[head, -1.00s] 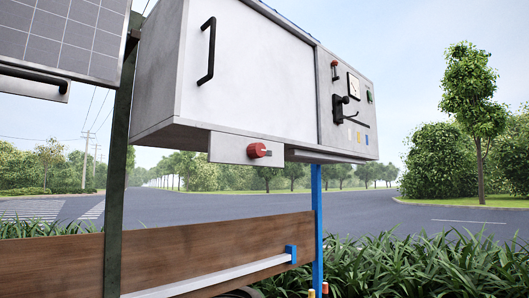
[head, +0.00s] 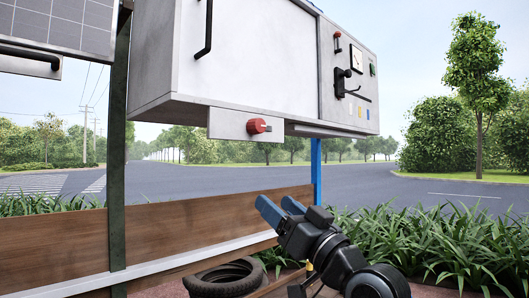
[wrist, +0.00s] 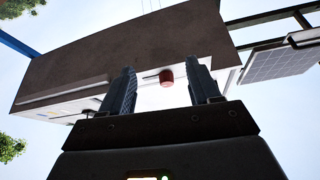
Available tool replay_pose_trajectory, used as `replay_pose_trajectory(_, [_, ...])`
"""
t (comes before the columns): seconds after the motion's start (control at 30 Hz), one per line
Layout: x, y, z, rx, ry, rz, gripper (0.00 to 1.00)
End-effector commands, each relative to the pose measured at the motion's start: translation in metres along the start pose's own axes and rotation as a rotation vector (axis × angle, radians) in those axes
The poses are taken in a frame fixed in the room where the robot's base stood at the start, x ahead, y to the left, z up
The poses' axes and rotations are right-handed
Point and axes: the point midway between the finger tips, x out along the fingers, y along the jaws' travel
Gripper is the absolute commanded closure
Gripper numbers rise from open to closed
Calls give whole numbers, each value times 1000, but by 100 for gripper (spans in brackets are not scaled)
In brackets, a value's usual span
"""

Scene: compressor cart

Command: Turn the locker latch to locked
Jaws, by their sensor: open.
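The locker (head: 245,55) is a grey box with a white door and a black bar handle (head: 205,30); the door looks shut. A red round knob (head: 257,126), which appears to be the latch, sits on a pale plate (head: 228,123) below the door. It also shows in the wrist view (wrist: 166,77), between my fingers in the picture but beyond them. My gripper (head: 278,203) has blue fingers, open and empty, below and slightly right of the knob, apart from it. It also shows in the wrist view (wrist: 162,74). The knob's marking is too small to read.
Right of the door is a panel with a black lever (head: 352,85), a gauge (head: 357,61) and a small red-tipped switch (head: 337,39). A green post (head: 119,150), a blue post (head: 316,165) and a wooden board (head: 190,232) stand below. A solar panel (head: 70,22) hangs at left.

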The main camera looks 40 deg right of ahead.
Motion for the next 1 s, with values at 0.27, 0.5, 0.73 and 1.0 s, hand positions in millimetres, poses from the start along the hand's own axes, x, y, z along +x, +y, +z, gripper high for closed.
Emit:
replay_pose_trajectory(0.27, [44, 14, -87, -195, -10, -102, 38])
replay_pose_trajectory(0.5, [55, 17, -116, -288, -44, -139, 38])
replay_pose_trajectory(0.73, [74, 14, -119, -295, -50, -144, 38])
replay_pose_trajectory(1.0, [114, 8, -116, -297, -49, -143, 38])
